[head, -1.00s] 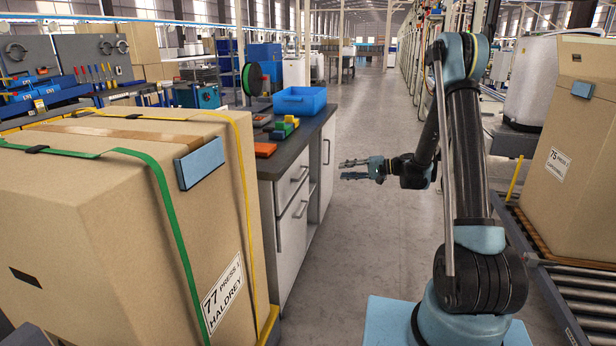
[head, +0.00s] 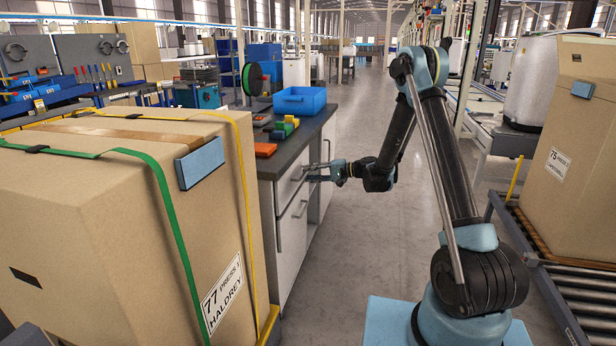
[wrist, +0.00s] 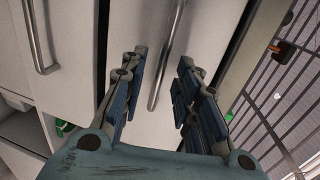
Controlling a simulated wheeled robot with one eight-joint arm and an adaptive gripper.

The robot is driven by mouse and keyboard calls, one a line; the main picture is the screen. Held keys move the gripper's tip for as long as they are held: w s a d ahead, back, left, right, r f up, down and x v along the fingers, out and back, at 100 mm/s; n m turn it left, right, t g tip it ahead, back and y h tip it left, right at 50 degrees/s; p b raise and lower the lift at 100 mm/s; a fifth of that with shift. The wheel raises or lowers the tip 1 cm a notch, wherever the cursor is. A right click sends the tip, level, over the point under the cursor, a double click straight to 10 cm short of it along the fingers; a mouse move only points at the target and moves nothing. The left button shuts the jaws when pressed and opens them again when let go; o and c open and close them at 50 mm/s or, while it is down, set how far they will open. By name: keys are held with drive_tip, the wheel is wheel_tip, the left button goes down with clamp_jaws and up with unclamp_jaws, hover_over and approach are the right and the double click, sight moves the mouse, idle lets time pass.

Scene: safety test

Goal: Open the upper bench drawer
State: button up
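The bench (head: 318,130) has a pale front and a dark top. The upper bench drawer (head: 283,190) looks shut, with a bar handle (head: 299,173) on its front. My gripper (head: 307,172) is at this handle, its fingers pointing left toward the drawer front. In the wrist view, my gripper (wrist: 163,62) is open, with blue-padded fingers on either side of a metal bar handle (wrist: 168,50). Contact cannot be told. A second handle (wrist: 38,38) shows at the left; the lower front's handle (head: 300,209) also shows in the head view.
A large strapped carton (head: 110,230) stands close to the bench at the left. On the bench top are a blue bin (head: 300,100), green and yellow blocks (head: 284,128) and an orange item (head: 265,149). The aisle floor (head: 365,250) is clear. A roller conveyor (head: 575,290) stands at the right.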

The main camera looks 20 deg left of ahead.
drive_tip(key=shift+x, duration=0.95)
clamp_jaws()
